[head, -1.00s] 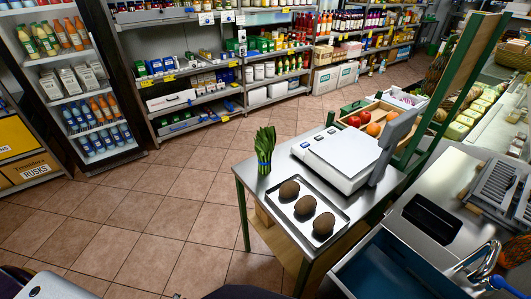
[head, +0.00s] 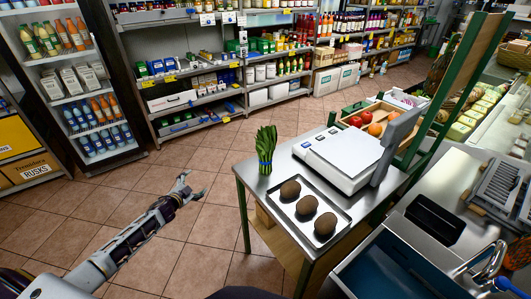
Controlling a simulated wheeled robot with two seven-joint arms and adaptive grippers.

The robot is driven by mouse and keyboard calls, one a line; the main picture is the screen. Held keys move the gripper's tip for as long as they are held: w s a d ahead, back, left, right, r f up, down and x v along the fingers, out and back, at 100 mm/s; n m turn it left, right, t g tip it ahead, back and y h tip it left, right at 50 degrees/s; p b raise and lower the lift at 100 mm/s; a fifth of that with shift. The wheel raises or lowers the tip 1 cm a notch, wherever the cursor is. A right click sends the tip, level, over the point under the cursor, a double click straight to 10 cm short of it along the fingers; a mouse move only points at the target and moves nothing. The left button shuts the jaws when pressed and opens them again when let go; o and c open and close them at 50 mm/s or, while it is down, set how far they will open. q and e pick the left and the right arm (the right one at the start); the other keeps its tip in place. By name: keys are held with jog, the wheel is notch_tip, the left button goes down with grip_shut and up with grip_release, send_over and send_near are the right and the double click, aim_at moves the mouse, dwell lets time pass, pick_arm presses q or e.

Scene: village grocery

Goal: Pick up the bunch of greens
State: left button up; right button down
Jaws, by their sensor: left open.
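The bunch of greens (head: 266,146) stands upright on the metal-topped table (head: 249,172), near its back left corner. A blue band wraps it low down. My left gripper (head: 193,188) is open and empty, out over the tiled floor to the left of the table. It is clearly apart from the greens, to their left and lower in the picture. My right gripper is not in view.
A tray (head: 284,207) with three brown round items lies in front of the greens. A white scale (head: 340,158) stands to their right. A sink (head: 385,268) is at the lower right. The floor (head: 120,200) left of the table is clear.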

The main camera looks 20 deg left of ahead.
pick_arm(q)
jog(key=w+d+r+m+t+h, duration=0.1)
jog(key=w+d+r+h, duration=0.1)
jog(key=d+r, duration=0.4)
jog(key=w+d+r+m+t+h, duration=0.15)
jog(key=d+r, duration=0.25)
jog(key=r, duration=0.4)
jog(key=n+g+h, duration=0.2)
jog(key=n+h, duration=0.2)
jog(key=h, duration=0.4)
send_near(255, 143)
jog(key=shift+w+d+r, duration=0.15)
jog(key=shift+w+d, duration=0.35)
jog(key=shift+d, duration=0.05)
jog(key=shift+x, duration=4.25)
jog(key=shift+w+a, duration=0.1)
jog(key=shift+w, duration=0.05)
